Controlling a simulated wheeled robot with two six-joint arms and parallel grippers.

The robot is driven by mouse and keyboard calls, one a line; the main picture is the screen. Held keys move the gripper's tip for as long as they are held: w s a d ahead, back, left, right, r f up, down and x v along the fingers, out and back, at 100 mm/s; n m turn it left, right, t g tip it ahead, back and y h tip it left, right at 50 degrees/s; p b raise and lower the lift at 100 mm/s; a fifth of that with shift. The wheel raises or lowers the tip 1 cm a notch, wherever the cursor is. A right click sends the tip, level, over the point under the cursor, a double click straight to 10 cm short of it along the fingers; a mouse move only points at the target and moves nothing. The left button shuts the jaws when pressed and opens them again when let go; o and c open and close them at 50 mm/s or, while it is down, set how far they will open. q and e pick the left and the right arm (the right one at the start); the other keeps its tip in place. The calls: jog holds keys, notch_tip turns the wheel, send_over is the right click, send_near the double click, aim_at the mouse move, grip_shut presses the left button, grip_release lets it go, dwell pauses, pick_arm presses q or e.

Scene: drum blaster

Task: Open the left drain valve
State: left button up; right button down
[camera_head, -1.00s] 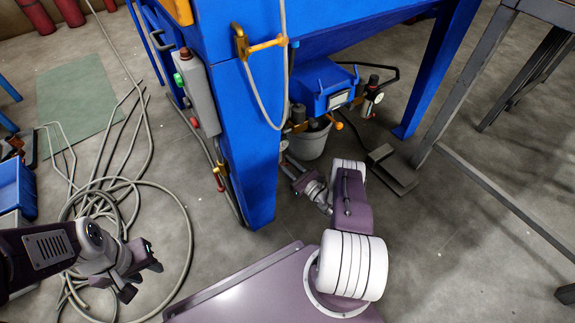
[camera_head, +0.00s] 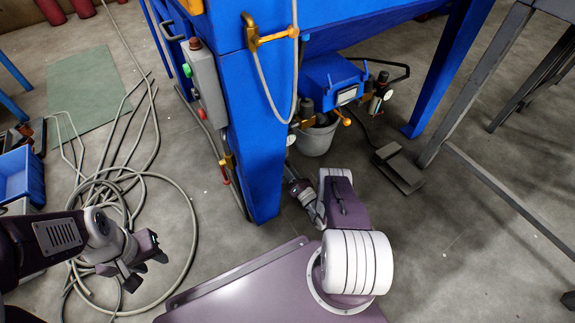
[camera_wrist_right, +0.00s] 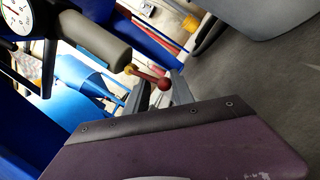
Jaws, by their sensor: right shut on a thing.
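A lever with a red ball knob (camera_wrist_right: 164,84) and a yellow end (camera_wrist_right: 130,69) shows in the right wrist view. My right gripper (camera_wrist_right: 158,97) is shut on this red-knobbed lever, with its two grey fingers either side of the knob. In the head view my right arm reaches toward the underside of the blue machine (camera_head: 265,150), and the fingertips are hidden by its leg. An orange valve handle (camera_head: 343,117) shows under the machine beside a grey bucket (camera_head: 316,140). My left gripper (camera_head: 146,266) is open and empty above the floor.
Looped hoses (camera_head: 105,190) lie on the floor at left. A grey control box (camera_head: 205,85) is on the machine's side. A foot pedal (camera_head: 398,168) and a metal stand (camera_head: 475,85) are at right. A grey cylinder (camera_wrist_right: 92,40) and a gauge (camera_wrist_right: 14,14) are near my right gripper.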

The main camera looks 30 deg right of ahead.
jog(key=shift+r+m+h, duration=0.15)
jog(key=shift+m+h, duration=0.15)
jog(key=shift+m, duration=0.5)
jog(key=c, duration=1.1)
grip_release()
jog(key=shift+a, duration=0.1)
